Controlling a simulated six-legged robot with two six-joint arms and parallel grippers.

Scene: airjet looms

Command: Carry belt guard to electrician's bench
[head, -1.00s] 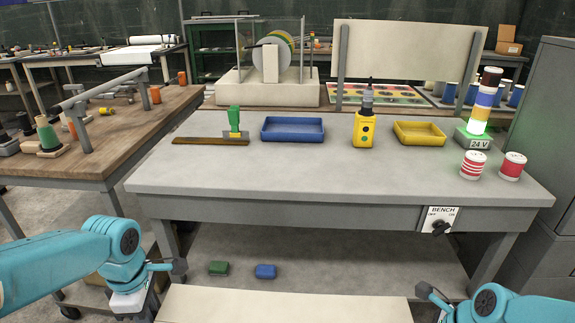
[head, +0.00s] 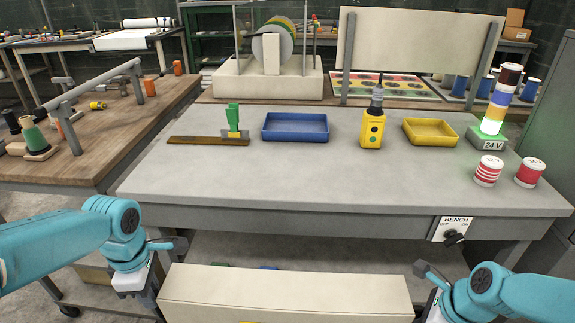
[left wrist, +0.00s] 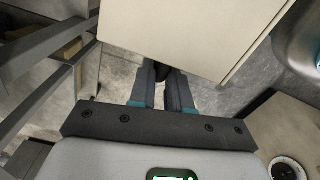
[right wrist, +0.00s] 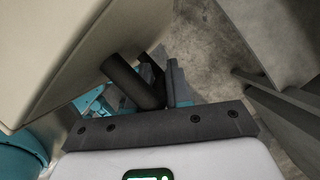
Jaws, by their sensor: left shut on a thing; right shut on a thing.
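The belt guard (head: 285,292) is a long cream box held level across my front at the bottom of the head view. My left gripper (left wrist: 163,78) is shut on a dark handle at the guard's left end. My right gripper (right wrist: 160,82) is shut on a dark handle at its other end. The guard's cream side also shows in the left wrist view (left wrist: 190,32) and the right wrist view (right wrist: 75,50). The electrician's bench (head: 330,185) has a grey top and stands just beyond the guard. The right gripper's fingers are hardly visible in the head view.
On the bench are a blue tray (head: 295,127), yellow pendant (head: 373,128), yellow tray (head: 430,132), signal tower (head: 497,105), red-and-white spools (head: 488,171), and a green-handled tool (head: 233,118). The front middle is clear. A wooden table (head: 120,130) stands left, a grey cabinet (head: 550,150) right.

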